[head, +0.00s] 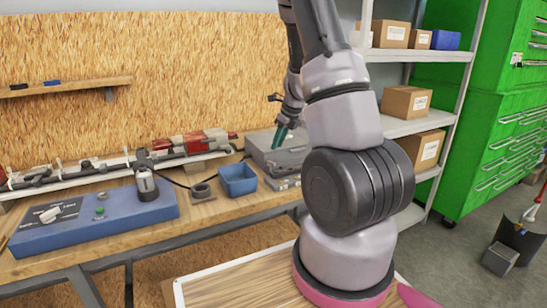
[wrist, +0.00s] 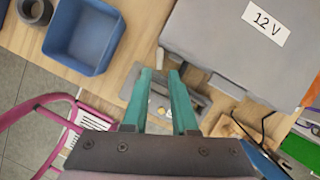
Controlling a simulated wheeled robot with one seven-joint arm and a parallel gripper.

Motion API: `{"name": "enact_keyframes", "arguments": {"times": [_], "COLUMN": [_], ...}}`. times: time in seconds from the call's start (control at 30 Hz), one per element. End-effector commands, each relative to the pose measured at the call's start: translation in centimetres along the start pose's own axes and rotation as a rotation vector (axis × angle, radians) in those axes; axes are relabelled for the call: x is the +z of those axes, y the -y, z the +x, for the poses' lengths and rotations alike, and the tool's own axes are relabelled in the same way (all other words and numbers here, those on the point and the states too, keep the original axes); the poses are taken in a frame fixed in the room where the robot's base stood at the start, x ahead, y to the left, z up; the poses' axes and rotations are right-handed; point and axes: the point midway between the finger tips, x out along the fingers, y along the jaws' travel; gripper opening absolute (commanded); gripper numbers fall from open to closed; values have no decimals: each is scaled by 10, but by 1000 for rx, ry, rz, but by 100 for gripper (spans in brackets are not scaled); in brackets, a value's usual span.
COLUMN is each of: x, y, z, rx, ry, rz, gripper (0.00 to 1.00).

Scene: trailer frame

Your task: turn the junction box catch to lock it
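A grey junction box (wrist: 245,45) with a white "12 V" label fills the upper right of the wrist view. It also shows on the bench in the head view (head: 265,150), partly behind my arm. A smaller grey fitting (wrist: 205,100) lies at its front edge, partly covered by my fingers. A small pale part (wrist: 161,88), perhaps the catch, shows between the fingers; its shape and turn are unclear. My gripper (wrist: 160,74) has two teal fingers, parallel with a gap between them. It is also seen above the box in the head view (head: 281,137). No firm contact is visible.
A blue bin (head: 238,180) and a dark ring-shaped part (head: 202,191) stand left of the box. A blue panel (head: 95,222) with a knob lies further left. Shelves with cartons (head: 405,103) and a green cabinet (head: 500,130) are at the right.

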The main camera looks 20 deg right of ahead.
Motion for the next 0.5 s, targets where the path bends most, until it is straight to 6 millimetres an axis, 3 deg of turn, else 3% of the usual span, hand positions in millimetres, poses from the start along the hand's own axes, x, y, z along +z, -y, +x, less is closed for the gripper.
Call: {"name": "enact_keyframes", "arguments": {"times": [0.3, 0.5], "x": [-1, 0], "y": [0, 0], "z": [59, 75], "rx": [2, 0], "ry": [-2, 0], "rz": [1, 0], "gripper": [26, 26]}}
